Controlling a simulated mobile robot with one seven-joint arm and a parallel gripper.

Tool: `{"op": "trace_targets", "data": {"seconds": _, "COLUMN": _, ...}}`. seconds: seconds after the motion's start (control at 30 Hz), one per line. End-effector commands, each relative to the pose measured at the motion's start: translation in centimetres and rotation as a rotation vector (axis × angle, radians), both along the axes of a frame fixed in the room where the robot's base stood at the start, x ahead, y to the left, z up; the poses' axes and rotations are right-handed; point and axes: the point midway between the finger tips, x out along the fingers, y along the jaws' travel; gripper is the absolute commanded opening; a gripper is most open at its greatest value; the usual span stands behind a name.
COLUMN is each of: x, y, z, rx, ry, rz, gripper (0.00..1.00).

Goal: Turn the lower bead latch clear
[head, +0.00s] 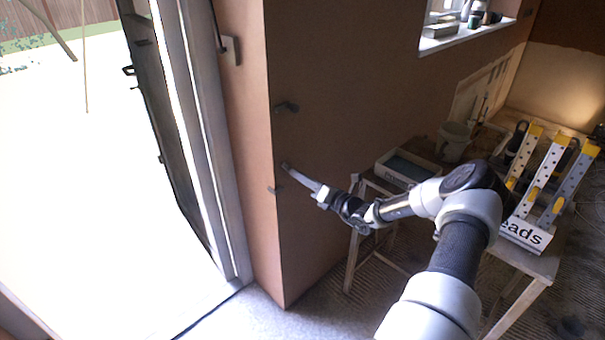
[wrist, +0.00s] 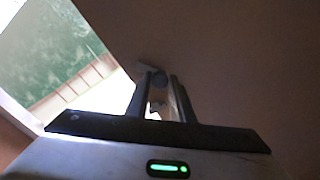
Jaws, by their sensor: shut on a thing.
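The brown plaster wall end (head: 300,230) has a dark upper latch (head: 287,107) near its corner edge. A small grey piece of the lower bead latch (head: 272,190) shows at the corner below it. My gripper (head: 287,168) reaches in from the right, its tips at the wall by the lower latch. In the wrist view my gripper (wrist: 163,86) has its fingers closed around a dark rounded knob of the latch (wrist: 159,79), with a paler end beside it. The fingers hide part of the latch, and its exact angle is hard to tell.
An open glazed door (head: 165,110) and bright doorway lie left of the corner. A trestle with a tray (head: 408,167) stands right of my gripper. A windowsill (head: 465,37) is above.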

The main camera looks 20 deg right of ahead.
Motion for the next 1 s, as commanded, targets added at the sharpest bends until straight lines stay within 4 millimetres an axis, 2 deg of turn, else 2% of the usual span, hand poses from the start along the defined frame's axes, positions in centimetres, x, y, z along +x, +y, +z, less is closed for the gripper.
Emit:
{"op": "trace_targets", "data": {"seconds": 0.5, "x": -0.02, "y": -0.08, "z": -0.11, "rx": 0.415, "ry": 0.152, "rz": 0.000, "gripper": 0.00}}
{"op": "trace_targets", "data": {"seconds": 1.0, "x": -0.02, "y": -0.11, "z": -0.24, "rx": 0.584, "ry": 0.213, "rz": -0.001, "gripper": 0.00}}
